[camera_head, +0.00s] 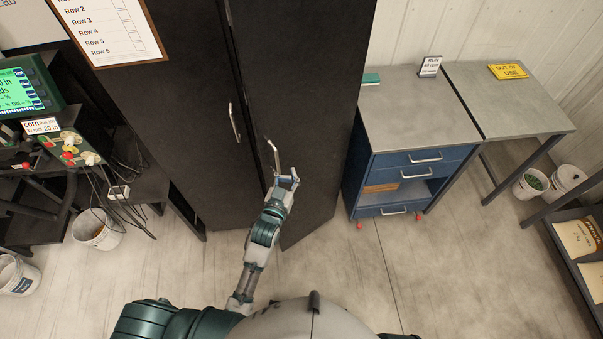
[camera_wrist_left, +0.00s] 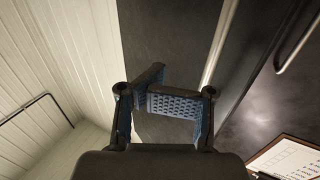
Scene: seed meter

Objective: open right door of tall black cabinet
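The tall black cabinet (camera_head: 180,95) stands in the middle of the head view. Its right door (camera_head: 305,90) is ajar, with its free edge swung out toward me and a dark gap beside the left door. The right door's silver handle (camera_head: 273,155) is just above my left gripper (camera_head: 286,181). In the left wrist view, the fingers (camera_wrist_left: 155,88) are curled inward with tips close together, and no object shows between the blue pads. A silver bar (camera_wrist_left: 219,48) passes beside the right-hand finger; I cannot tell whether they touch. My right gripper is out of view.
The left door's handle (camera_head: 234,122) is left of the gap. A blue drawer cart (camera_head: 362,180) stands close to the cabinet's right, with a grey table (camera_head: 510,100) beyond. An equipment bench with cables and a white bucket (camera_head: 97,230) are at left. Floor before the cart is clear.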

